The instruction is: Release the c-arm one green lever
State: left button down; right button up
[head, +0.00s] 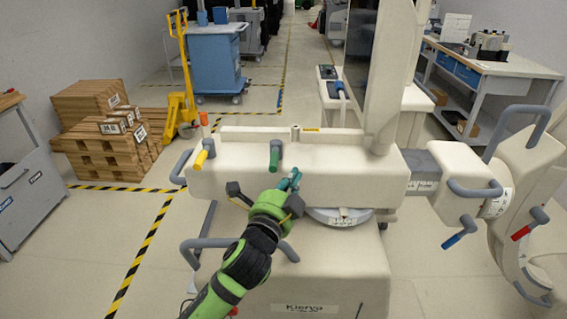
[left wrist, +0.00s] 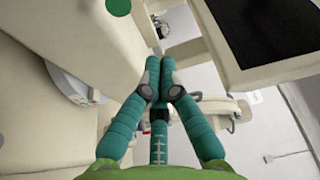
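The green lever (head: 275,155) sticks out from the front of the cream c-arm body (head: 330,165) in the head view. Its round green end (left wrist: 118,7) shows at the top edge of the left wrist view. My left gripper (head: 293,178) is just below and right of the lever, apart from it in the picture. In the left wrist view its teal fingers (left wrist: 160,75) are together at the tips, with nothing seen between them. My right gripper is in neither view.
A yellow lever (head: 203,156) is left of the green one. Blue (head: 460,235) and red (head: 525,229) levers are on the right part of the machine. Grey handles (head: 180,167) jut out at its left end. Pallets (head: 105,140) stand at the left; floor between is clear.

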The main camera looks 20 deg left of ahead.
aim_at(275, 160)
pick_arm(q)
jog(key=w+a, duration=0.1)
jog(key=w+a+p, duration=0.1)
jog(key=w, duration=0.1)
jog(key=w+a+p, duration=0.1)
jog(key=shift+w+a+f, duration=0.2)
jog(key=shift+f, duration=0.05)
jog(key=shift+s+a+p, duration=0.1)
jog(key=shift+p, duration=0.3)
